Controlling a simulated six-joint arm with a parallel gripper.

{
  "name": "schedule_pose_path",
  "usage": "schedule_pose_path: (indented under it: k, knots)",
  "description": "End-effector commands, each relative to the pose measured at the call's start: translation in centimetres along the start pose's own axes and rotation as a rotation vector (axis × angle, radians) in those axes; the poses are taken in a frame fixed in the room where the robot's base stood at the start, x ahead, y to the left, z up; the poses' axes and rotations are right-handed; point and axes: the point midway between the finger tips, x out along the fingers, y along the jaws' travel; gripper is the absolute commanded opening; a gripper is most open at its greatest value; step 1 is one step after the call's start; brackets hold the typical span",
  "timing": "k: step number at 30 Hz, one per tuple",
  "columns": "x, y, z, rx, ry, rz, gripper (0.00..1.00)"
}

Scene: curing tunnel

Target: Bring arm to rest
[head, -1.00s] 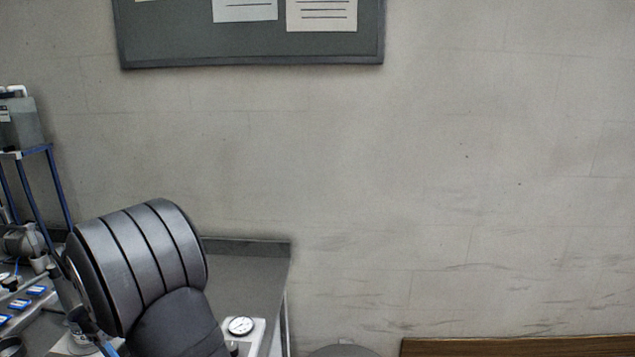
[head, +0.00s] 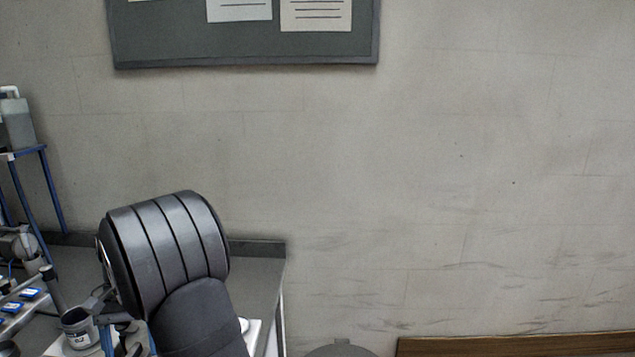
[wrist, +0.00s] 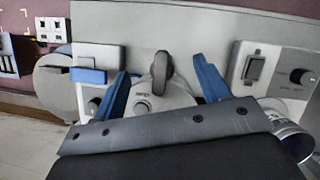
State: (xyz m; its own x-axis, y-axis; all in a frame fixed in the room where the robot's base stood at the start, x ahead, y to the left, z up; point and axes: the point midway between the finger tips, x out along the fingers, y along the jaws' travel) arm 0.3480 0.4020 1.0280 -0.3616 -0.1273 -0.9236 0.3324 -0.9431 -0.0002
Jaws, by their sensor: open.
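My gripper (wrist: 161,67) shows in the wrist view as two blue fingers spread well apart, with nothing held between them. A pale machine with a dark grey upright handle (wrist: 161,72) lies beyond and between the fingers. I cannot tell whether the fingers touch it. In the head view my dark ribbed arm stands at the lower left over the grey bench (head: 255,268). The arm hides most of what is behind it, and the fingers are not clear there.
A blue-legged stand with a tank (head: 18,125) is at the far left. A panel with a black knob (wrist: 301,76) is right of the fingers. The wall area on the right is clear above a wooden edge (head: 520,345).

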Motion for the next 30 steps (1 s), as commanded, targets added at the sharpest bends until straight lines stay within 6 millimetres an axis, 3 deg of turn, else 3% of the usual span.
schedule_pose_path:
  k: [8, 25, 30]
  knots:
    - [0.0, 0.1, 0.0, 0.103, 0.001, -0.043, 0.69]
    - [0.0, 0.1, 0.0, 0.108, 0.003, -0.044, 0.69]
    - [-1.3, 1.8, -0.3, 0.17, 0.093, -0.019, 0.69]
